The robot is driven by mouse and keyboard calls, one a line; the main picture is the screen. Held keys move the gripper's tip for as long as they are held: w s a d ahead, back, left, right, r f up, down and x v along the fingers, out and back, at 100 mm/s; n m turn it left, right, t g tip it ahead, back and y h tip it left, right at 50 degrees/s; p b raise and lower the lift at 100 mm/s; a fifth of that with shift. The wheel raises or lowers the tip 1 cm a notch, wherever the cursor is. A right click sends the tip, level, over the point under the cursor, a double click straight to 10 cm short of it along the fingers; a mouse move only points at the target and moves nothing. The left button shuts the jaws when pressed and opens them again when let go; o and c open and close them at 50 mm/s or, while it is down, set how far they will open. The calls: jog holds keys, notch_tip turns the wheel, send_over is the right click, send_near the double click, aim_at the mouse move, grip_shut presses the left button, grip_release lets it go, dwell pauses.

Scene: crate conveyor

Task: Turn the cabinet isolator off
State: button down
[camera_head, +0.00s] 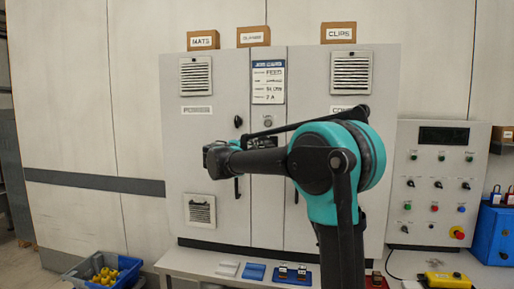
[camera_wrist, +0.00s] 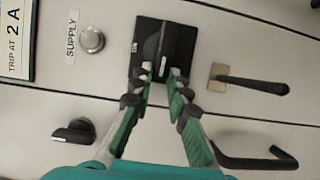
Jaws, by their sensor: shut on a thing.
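The cabinet isolator is a black rotary knob on a square black plate (camera_wrist: 183,42), on the cabinet door, at the top middle of the wrist view. My gripper (camera_wrist: 163,78) has its two fingers on either side of the knob, shut on it. The knob's ridge runs up and down in the turned wrist view, with a small white mark at its lower end. Its position label is not readable. In the head view my arm reaches across the grey cabinet (camera_head: 220,90) and hides the gripper and most of the isolator.
Near the isolator are a SUPPLY lamp (camera_wrist: 91,39), a black lever on a brass plate (camera_wrist: 218,77), a black door knob (camera_wrist: 75,132) and a bent door handle (camera_wrist: 255,160). A control panel (camera_head: 440,160) stands right; a blue bin (camera_head: 75,272) stands lower left.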

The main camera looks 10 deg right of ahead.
dwell(0.3)
jog(key=c, duration=1.5)
grip_release()
jog(key=shift+o, duration=0.2)
jog(key=shift+s+a, duration=0.1)
jog(key=v, duration=1.1)
jog(key=shift+s+a+f, duration=0.2)
jog(key=shift+s+f, duration=0.05)
jog(key=shift+s, duration=0.05)
